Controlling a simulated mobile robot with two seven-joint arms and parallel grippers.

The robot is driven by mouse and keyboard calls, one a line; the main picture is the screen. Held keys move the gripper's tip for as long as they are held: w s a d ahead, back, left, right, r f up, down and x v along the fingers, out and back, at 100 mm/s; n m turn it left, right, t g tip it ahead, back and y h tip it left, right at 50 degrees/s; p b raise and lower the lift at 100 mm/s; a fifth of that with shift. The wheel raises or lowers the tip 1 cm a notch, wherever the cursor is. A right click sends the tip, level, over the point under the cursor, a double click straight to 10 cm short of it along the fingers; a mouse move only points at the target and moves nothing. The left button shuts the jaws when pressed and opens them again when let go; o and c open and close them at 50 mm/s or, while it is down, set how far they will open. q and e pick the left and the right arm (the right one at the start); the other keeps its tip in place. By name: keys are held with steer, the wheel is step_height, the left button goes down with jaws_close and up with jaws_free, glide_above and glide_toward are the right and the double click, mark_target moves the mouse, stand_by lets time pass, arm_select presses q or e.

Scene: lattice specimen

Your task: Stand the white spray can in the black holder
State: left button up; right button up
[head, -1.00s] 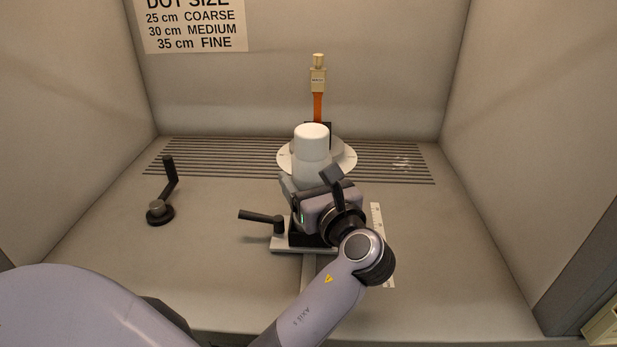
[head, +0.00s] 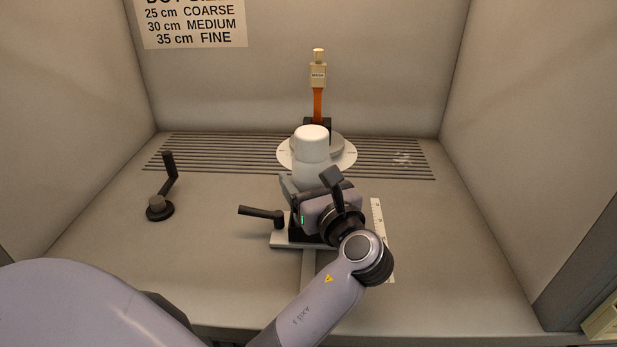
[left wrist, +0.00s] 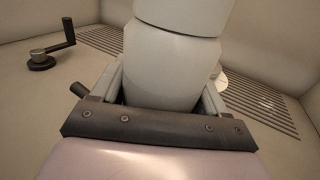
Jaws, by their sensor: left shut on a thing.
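The white spray can (head: 311,158) stands about upright in the middle of the booth, in the jaws of my left gripper (head: 296,187). In the left wrist view the can (left wrist: 173,62) fills the space between the two fingers (left wrist: 162,98), which are shut on it. The black holder (head: 297,231) is on a light base with a black lever, directly below the gripper. My gripper and wrist hide most of the holder and the can's lower end, so I cannot tell whether the can is seated in it. My right gripper is not in view.
A black crank (head: 160,207) stands at left. A white ruler strip (head: 378,215) lies right of the holder. The floor at right is clear.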

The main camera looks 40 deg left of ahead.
arm_select(q)
steer(key=shift+f, duration=0.4)
stand_by(0.3)
steer(key=o, duration=1)
steer(key=shift+r, duration=0.1)
